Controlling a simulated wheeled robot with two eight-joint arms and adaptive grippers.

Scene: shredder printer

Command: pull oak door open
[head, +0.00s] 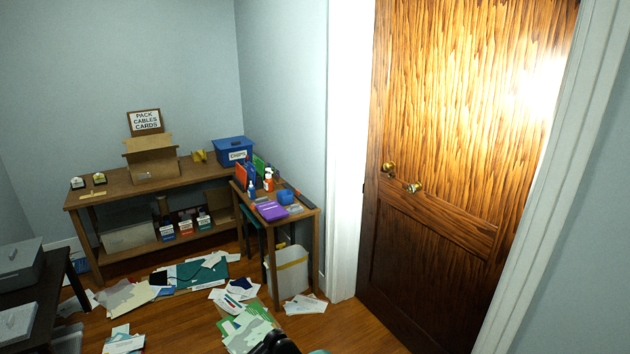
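The oak door (440,130) is on the right in the head view, a tall brown panelled door with strong wood grain, set beside white trim. A brass knob (388,168) sits near its left edge, and a second brass knob or handle end (414,187) shows just right of and below it. I cannot tell whether the door is fully closed or slightly ajar. Neither of my grippers can be made out. A dark rounded piece at the bottom edge may be part of my arm, with no fingers visible. Nothing is seen touching the door.
Left of the door, a small wooden side table (305,212) holds bottles and a purple book (270,211). A longer bench (115,190) carries boxes. Scattered papers (247,330) cover the floor. A strip of wood floor (340,325) before the door looks clear.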

